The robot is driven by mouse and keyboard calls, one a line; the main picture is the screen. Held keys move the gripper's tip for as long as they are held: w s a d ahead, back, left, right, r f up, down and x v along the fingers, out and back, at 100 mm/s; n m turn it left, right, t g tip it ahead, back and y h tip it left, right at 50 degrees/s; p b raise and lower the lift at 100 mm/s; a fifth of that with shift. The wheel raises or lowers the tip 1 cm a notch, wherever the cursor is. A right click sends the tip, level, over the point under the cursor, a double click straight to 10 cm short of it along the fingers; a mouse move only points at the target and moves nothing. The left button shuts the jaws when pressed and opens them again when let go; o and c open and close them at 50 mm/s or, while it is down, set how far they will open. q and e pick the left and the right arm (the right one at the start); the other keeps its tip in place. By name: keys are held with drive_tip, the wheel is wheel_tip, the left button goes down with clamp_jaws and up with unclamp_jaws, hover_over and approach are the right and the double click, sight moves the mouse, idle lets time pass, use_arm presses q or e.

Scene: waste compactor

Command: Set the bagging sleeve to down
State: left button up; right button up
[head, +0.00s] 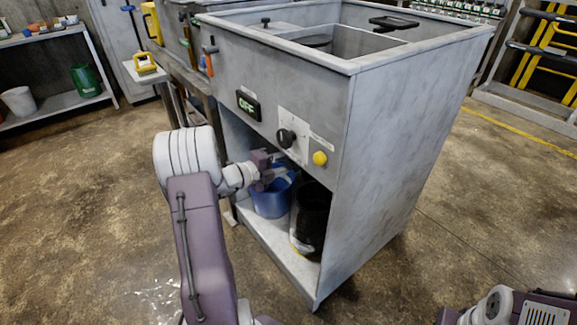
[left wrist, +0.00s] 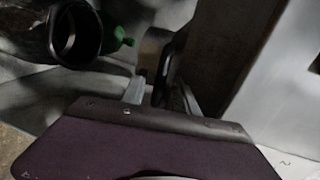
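The waste compactor (head: 400,130) is a grey cabinet with an open lower compartment. A black upright cylinder (head: 313,212) stands in that compartment at the right, with a pale band near its foot. It may be the bagging sleeve, but I cannot tell for sure. My left gripper (head: 272,178) is at the compartment opening, in front of a blue bucket (head: 270,202) and left of the cylinder. The left wrist view shows its fingers (left wrist: 165,92) beside a dark upright panel (left wrist: 215,50). Their gap is unclear. My right gripper is out of view.
The cabinet front carries a display reading OFF (head: 248,105), a black knob (head: 286,138) and a yellow button (head: 320,158). A small table (head: 148,76) stands to the left. The left wrist view shows a dark round opening (left wrist: 75,38) and a green piece (left wrist: 121,38).

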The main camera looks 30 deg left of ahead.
use_arm(q)
clamp_jaws()
idle(1.4)
